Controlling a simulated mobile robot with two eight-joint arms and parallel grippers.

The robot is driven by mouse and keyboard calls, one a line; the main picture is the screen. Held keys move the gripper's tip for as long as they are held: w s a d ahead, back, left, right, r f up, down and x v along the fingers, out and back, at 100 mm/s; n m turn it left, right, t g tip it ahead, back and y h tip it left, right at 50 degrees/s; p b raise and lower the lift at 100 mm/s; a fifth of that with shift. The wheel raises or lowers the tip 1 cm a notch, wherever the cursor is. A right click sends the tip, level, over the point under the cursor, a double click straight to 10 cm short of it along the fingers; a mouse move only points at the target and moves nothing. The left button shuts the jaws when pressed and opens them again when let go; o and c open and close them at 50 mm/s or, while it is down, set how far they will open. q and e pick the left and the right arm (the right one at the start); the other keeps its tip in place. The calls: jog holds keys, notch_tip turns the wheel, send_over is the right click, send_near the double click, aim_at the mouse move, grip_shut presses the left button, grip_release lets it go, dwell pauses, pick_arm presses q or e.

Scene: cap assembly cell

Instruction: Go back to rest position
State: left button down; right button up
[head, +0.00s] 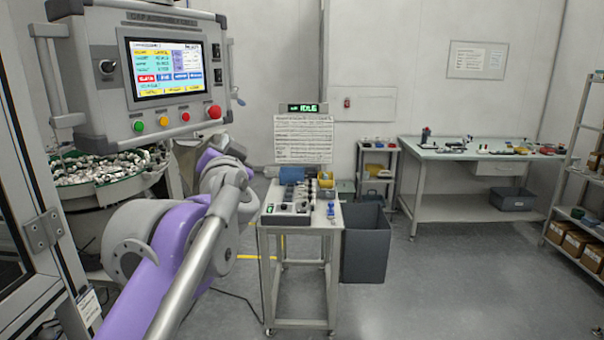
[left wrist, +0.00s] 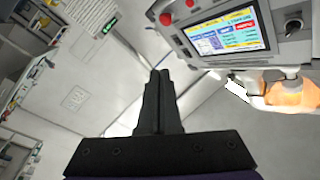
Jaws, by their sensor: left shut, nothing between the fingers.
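In the head view I cannot make out the fingers. My right gripper is in neither view.
The control panel (head: 92,60) hangs close at upper left, above a bowl of small parts (head: 100,190). A small cart (head: 300,222) stands mid-view with a grey bin (head: 366,245) beside it. A workbench (head: 470,152) and shelves (head: 560,215) are at right. The floor between is clear.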

pick_arm(q)
jog(key=s+d+f+m+g+h+p, duration=0.1)
jog(key=s+d+f+g+h, duration=0.25)
jog(key=f, duration=0.75)
jog(key=s+f+g+h+p, duration=0.15)
jog(key=s+f+h, duration=0.35)
jog(key=f, duration=0.6)
jog(key=s+a+f+n+g+y, duration=0.1)
jog(key=s+a+f+n+g, duration=0.1)
jog(key=s+f, duration=0.6)
jog(key=s+a+f+n+g+y, duration=0.2)
jog(key=s+a+f+g, duration=0.1)
jog(key=s+f, duration=0.5)
jog(key=s+a+f+n+g+y, duration=0.1)
jog(key=s+a+f+g, duration=0.1)
jog(key=s+f, duration=0.6)
notch_tip(320, 180, down, 2)
jog(key=shift+a+f+n+g+p, duration=0.25)
jog(key=shift+a+n+g+p, duration=0.15)
jog(key=shift+g, duration=0.4)
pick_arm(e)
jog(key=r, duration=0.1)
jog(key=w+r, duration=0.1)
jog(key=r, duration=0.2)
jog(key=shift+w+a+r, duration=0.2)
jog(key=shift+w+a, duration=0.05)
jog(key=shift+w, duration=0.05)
pick_arm(q)
jog(key=shift+y, duration=0.25)
